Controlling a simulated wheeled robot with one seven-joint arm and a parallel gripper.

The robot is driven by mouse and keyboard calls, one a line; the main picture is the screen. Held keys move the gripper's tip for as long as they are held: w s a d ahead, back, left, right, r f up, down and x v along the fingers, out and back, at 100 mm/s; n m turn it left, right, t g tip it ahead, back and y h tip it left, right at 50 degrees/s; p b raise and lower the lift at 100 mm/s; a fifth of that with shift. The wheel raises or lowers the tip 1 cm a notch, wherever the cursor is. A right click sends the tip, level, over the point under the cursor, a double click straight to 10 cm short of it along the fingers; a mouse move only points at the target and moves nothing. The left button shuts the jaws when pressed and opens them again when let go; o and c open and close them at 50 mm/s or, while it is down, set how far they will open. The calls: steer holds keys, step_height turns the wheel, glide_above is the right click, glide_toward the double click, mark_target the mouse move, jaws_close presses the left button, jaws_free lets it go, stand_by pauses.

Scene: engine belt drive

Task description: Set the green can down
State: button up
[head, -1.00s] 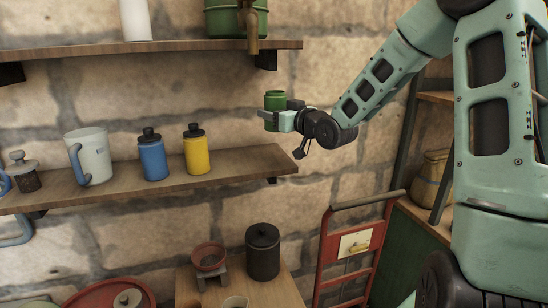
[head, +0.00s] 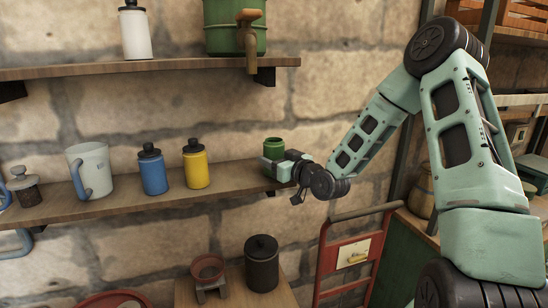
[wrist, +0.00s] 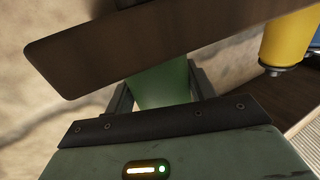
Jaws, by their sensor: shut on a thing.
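The green can (head: 274,145) is upright between the fingers of my gripper (head: 272,160), at the right end of the lower shelf (head: 120,210). My gripper is shut on it. In the wrist view the can (wrist: 165,85) shows green between the two dark fingers. A brown board (wrist: 130,45) crosses in front of it and hides part of it. I cannot tell whether the can's base touches the shelf.
On the lower shelf stand a yellow canister (head: 196,168), a blue canister (head: 153,173) and a pale mug (head: 93,175). The shelf is clear between the yellow canister and the green can. The upper shelf (head: 150,66) is above. A red hand truck (head: 330,260) stands below right.

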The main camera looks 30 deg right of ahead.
steer(key=shift+f, duration=0.1)
steer(key=o, duration=1.6)
